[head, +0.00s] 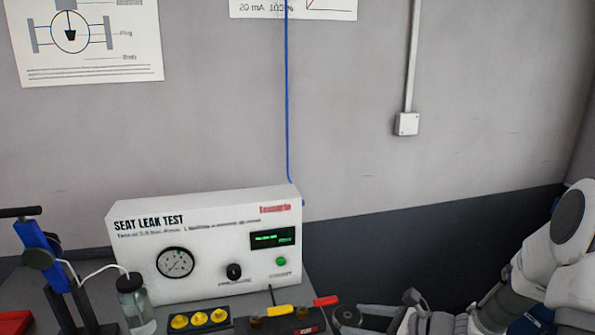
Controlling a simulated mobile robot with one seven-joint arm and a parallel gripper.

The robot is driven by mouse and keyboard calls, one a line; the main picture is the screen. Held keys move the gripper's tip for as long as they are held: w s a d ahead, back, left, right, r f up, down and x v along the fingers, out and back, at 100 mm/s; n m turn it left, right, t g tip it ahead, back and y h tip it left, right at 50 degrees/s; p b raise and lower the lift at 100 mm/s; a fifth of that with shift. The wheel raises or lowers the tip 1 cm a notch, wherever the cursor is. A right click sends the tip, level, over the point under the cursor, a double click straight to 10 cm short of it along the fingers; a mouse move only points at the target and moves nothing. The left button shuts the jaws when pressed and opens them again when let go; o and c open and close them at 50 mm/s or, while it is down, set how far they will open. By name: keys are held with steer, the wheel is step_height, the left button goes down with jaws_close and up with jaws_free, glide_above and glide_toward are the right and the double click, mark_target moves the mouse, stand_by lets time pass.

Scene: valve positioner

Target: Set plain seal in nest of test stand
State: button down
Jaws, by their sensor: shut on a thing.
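My gripper (412,312) is at the bottom edge, right of centre, and is cut off by the frame. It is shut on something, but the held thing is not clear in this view. I cannot pick out the plain seal for certain. A dark round part (347,315) shows just left of the gripper; I cannot tell what it is. A blue upright stand (38,250) with a black handle, likely the test stand, is at the lower left, far from my gripper. Its lower part is cut off and no nest shows.
A white seat leak test box (205,240) with a gauge stands against the wall. In front are a glass jar (137,312) with a tube, a black tray with yellow pieces (198,318), and red and yellow handles (325,301). A red thing (15,321) is lower left.

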mark_target(360, 321)
steer(key=shift+a+r+p, duration=0.1)
steer(key=shift+r+p, duration=1.7)
steer(key=shift+p, duration=0.5)
